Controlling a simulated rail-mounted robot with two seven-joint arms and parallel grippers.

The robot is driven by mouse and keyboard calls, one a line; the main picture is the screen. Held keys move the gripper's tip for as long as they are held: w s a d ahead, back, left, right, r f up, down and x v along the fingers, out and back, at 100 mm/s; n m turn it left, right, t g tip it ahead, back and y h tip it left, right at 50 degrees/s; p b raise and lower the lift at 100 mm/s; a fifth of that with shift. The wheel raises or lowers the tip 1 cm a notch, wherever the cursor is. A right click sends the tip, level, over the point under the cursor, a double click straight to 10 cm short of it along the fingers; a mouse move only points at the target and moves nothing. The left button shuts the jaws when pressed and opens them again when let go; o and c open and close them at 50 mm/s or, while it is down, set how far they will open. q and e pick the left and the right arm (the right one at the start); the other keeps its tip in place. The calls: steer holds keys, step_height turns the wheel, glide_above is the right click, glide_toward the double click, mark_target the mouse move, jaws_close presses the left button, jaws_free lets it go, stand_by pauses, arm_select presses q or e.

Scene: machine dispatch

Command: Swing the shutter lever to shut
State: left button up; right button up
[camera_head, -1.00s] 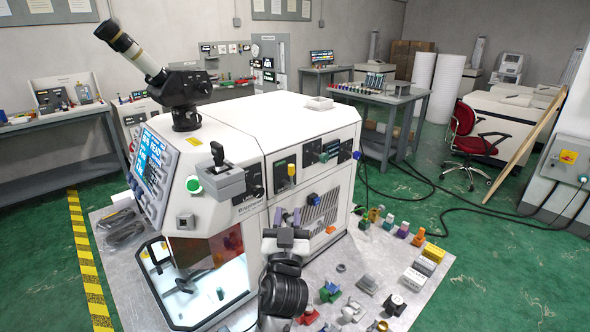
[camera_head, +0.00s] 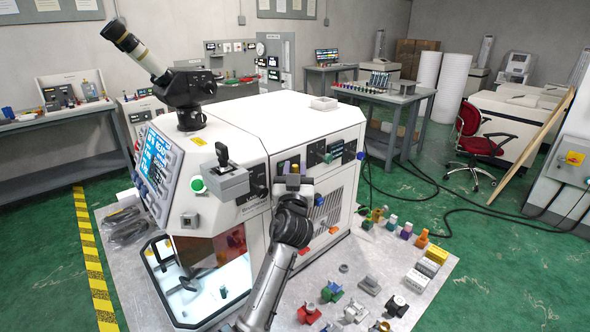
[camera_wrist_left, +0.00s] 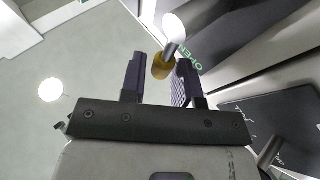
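The lever, likely the shutter lever, has a yellow grip on a metal stem; the grip (camera_wrist_left: 161,66) shows in the left wrist view beside a green "OPEN" label (camera_wrist_left: 190,54) on the machine. In the head view its yellow tip (camera_head: 295,168) is mostly hidden by my gripper at the white machine's (camera_head: 312,130) side panel. My left gripper (camera_head: 292,172) has purple fingers, which also show in the left wrist view (camera_wrist_left: 160,82). They are open on either side of the yellow grip, with gaps visible. My right gripper is not in view.
A green-knobbed control (camera_head: 326,158) and a blue knob (camera_head: 360,155) sit farther right on the machine. A blue handle (camera_head: 318,200) is just below right of my gripper. A grey joystick box (camera_head: 228,180) stands to the left. Several small parts lie on the metal table (camera_head: 405,262).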

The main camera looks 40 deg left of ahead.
arm_select(q)
steer(key=shift+w+a, duration=0.1)
steer(key=shift+w, duration=0.05)
steer(key=shift+c, duration=0.3)
jaws_close()
steer(key=shift+r, duration=0.15)
steer(key=w+d+f+m+g+h+p, duration=0.1)
steer(key=w+f+m+g+h+p, duration=0.3)
steer(key=p, duration=2.4)
steer(key=shift+w+f+m+g+h, duration=0.25)
steer(key=shift+w+m+g+h, duration=0.7)
steer(key=shift+m+g, duration=2.15)
steer(key=shift+w, duration=0.15)
steer(key=shift+f, duration=0.1)
